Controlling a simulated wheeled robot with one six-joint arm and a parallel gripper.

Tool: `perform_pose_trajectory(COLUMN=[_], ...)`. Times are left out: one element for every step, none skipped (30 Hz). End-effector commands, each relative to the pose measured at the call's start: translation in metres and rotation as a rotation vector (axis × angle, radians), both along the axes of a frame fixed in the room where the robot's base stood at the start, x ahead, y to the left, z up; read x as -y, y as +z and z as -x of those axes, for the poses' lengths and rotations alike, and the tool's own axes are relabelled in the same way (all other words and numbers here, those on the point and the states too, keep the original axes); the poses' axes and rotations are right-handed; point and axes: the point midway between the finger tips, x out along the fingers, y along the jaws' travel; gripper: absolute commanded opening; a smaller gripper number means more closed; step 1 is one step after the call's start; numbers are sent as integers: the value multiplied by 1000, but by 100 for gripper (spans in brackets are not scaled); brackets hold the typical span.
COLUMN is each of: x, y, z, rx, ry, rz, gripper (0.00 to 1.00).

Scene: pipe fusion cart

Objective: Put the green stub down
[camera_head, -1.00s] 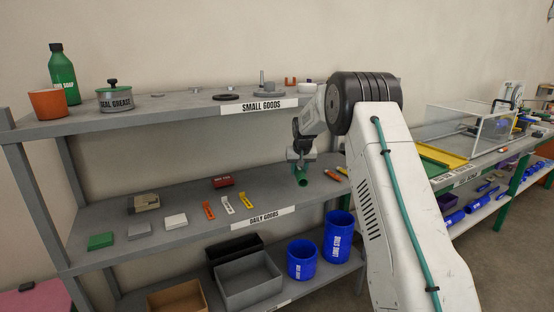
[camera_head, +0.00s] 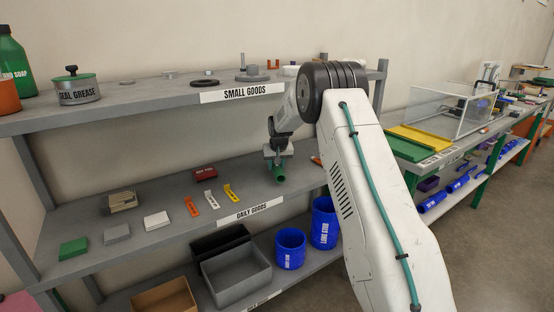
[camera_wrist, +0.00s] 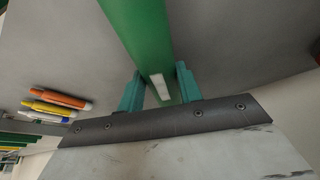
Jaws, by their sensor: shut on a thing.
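The green stub (camera_head: 278,174) is a short green tube with an open end facing the camera. My gripper (camera_head: 275,158) is shut on it, at the middle shelf to the right of the yellow tool. In the wrist view the stub (camera_wrist: 143,40) runs between the two teal fingers of my gripper (camera_wrist: 161,88), with a small white patch on its side. I cannot tell whether the stub touches the shelf or is held just above it.
The middle shelf (camera_head: 150,240), marked daily goods, holds several small blocks and tools at left. Markers (camera_wrist: 55,98) lie beside the gripper.

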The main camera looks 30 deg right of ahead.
Motion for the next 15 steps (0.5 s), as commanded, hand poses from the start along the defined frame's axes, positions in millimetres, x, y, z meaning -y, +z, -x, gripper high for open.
perform_pose_trajectory(x=[1,1,1,1,2,2,2,2,2,3,3,3,3,3,3], y=[-3,-4,-6,-6,-7,-7,-8,-8,-8,-8,-8,-8,-8,-8,-8], z=[0,0,0,0,0,0,0,0,1,1,1,1,1,1,1], rx=[0,0,1,1,1,1,1,1,1,1,1,1,1,1,1], ry=[-1,-1,-1,-1,-2,-2,-2,-2,-2,-2,-3,-3,-3,-3,-3], rz=[0,0,0,1,0,0,0,0,0,0,0,0,0,0,0], gripper=[8,8,8,8,8,8,8,8,8,8,8,8,8,8,8])
